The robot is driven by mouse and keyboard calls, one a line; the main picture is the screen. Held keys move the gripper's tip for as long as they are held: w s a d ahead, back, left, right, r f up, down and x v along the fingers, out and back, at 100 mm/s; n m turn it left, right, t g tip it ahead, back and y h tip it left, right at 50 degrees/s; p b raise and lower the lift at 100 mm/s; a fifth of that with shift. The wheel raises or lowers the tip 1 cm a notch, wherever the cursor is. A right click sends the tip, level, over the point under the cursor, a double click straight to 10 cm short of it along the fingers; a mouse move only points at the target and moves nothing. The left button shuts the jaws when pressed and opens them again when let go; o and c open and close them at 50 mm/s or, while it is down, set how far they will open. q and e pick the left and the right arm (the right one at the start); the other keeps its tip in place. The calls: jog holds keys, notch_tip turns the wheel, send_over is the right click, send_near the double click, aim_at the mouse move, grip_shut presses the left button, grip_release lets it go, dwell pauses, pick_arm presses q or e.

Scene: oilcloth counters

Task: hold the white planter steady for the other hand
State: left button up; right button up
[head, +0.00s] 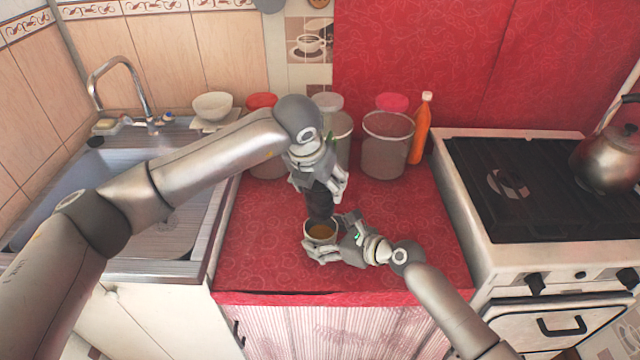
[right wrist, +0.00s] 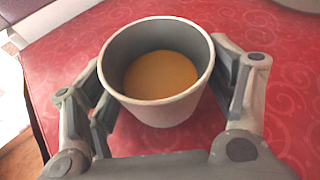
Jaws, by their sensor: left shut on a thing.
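The white planter (head: 309,238) stands upright near the front of the red counter, with orange-brown contents inside. In the right wrist view the planter (right wrist: 165,108) is between the fingers of my right gripper (right wrist: 160,85), one finger at each side of its wall. I cannot tell whether both pads press on it. In the head view my right gripper (head: 335,246) reaches it from the right. My left gripper (head: 321,183) is above and behind the planter, shut on a dark object (head: 320,206) just over the planter's rim. The gripper partly hides that object.
Clear containers (head: 386,158) with red, white and pink lids and an orange bottle (head: 420,130) stand at the back. The sink (head: 60,200) is at left, the stove (head: 530,185) with a kettle (head: 604,162) at right. The counter (head: 430,240) is clear on the right.

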jog(key=shift+o, duration=0.9)
jog(key=shift+r, duration=0.1)
